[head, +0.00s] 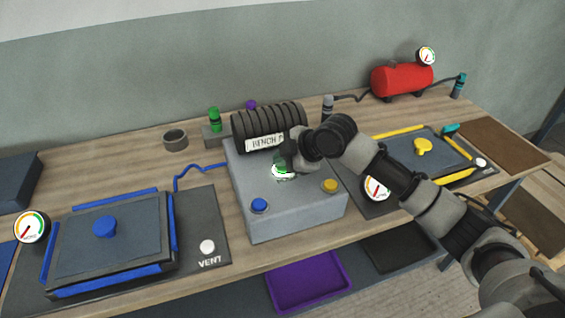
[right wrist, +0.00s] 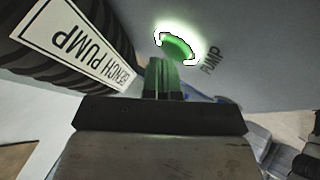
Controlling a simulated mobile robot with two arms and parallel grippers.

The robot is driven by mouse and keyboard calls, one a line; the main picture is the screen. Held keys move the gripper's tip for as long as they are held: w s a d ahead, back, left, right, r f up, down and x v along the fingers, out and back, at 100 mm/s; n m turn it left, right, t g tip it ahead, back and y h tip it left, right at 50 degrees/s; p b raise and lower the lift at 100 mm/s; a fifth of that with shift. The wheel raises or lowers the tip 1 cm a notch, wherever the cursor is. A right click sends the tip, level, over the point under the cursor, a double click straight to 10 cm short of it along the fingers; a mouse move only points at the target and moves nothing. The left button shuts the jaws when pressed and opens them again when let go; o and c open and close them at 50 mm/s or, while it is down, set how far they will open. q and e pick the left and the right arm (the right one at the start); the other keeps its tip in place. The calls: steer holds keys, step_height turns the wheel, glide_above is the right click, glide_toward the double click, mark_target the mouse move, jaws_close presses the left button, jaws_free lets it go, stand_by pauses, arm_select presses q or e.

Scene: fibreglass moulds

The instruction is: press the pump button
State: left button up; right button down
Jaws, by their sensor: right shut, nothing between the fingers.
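The bench pump is a grey box (head: 250,222) with a ribbed black motor (head: 268,118) labelled "BENCH PUMP" on top. Its pump button (right wrist: 178,47) glows green inside a bright white ring, beside the word "PUMP" in the right wrist view. In the head view the green button (head: 280,174) is partly hidden by my right gripper (head: 288,165). That gripper is shut and empty. Its fingertips (right wrist: 163,68) are right next to the button; I cannot tell whether they touch it. My left gripper is not in view.
A blue button (head: 259,205) and a yellow button (head: 330,186) sit on the same box. A blue-edged mould (head: 105,245) with a gauge (head: 31,227) is left; a yellow-trimmed mould (head: 405,150) is right. A red tank (head: 402,80) stands behind. A purple tray (head: 308,282) lies below.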

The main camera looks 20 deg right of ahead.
mark_target(283, 168)
steer(key=shift+r, duration=0.25)
step_height(283, 168, up, 6)
steer(key=p, duration=0.6)
steer(key=shift+f, duration=0.1)
steer(key=shift+d, duration=0.1)
stand_by(0.3)
